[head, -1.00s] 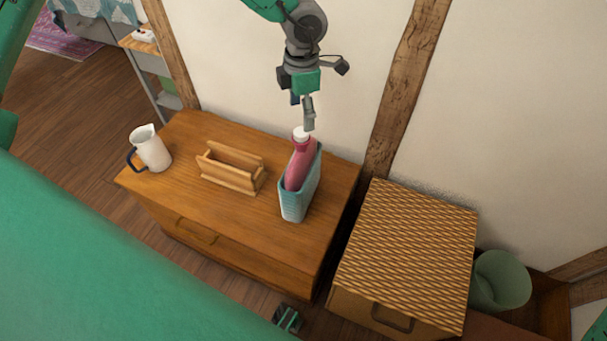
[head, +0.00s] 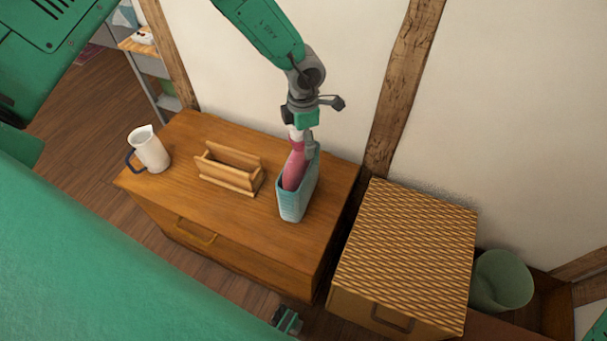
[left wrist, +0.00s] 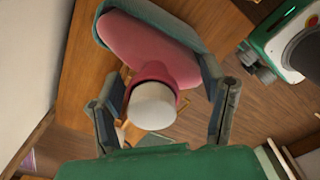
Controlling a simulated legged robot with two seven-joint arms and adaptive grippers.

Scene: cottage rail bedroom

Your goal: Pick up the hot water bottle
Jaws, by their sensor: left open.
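The pink hot water bottle (head: 293,170) with a white cap stands tilted in a teal woven basket (head: 294,204) on the wooden chest. Its lower part is hidden inside the basket. My left gripper (head: 302,140) is open and pointing down over the bottle's top. In the left wrist view the white cap (left wrist: 152,105) and pink neck lie between the two spread fingers of the left gripper (left wrist: 160,98); the right finger is close beside the bottle and basket. A small green and dark part at the bottom edge seems to be my right gripper (head: 288,320); its jaws are unclear.
A wooden letter rack (head: 229,168) and a white jug (head: 149,149) with a dark handle stand left of the basket on the chest (head: 245,232). A woven-top box (head: 408,248) and a green bin (head: 502,281) are to the right. The wall is close behind.

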